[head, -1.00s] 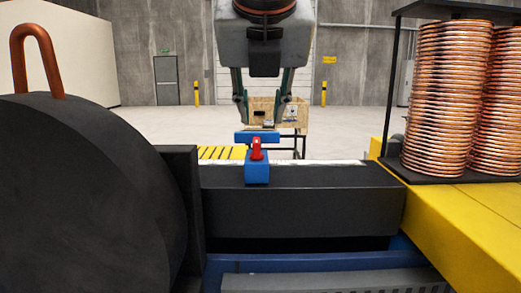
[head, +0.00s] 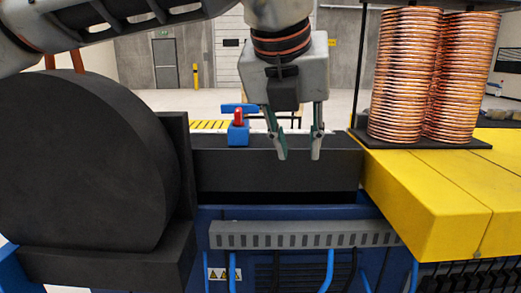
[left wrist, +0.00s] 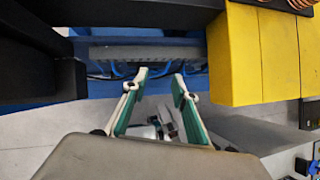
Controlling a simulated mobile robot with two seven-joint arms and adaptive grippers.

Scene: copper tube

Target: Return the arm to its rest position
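My left gripper (head: 298,155) hangs at the middle of the head view, its arm coming in from the upper left. Its two fingers are apart with nothing between them. It is in front of the black beam (head: 215,170) and right of the small blue clamp with a red part (head: 238,134). In the left wrist view the gripper (left wrist: 158,76) also shows spread, empty fingers. My right gripper is in neither view.
A large black disc (head: 80,160) stands at the left. Copper coils (head: 405,80) are stacked on a black shelf at the right, above a yellow block (head: 440,195). A blue machine body with a grey slotted strip (head: 290,235) lies below the beam.

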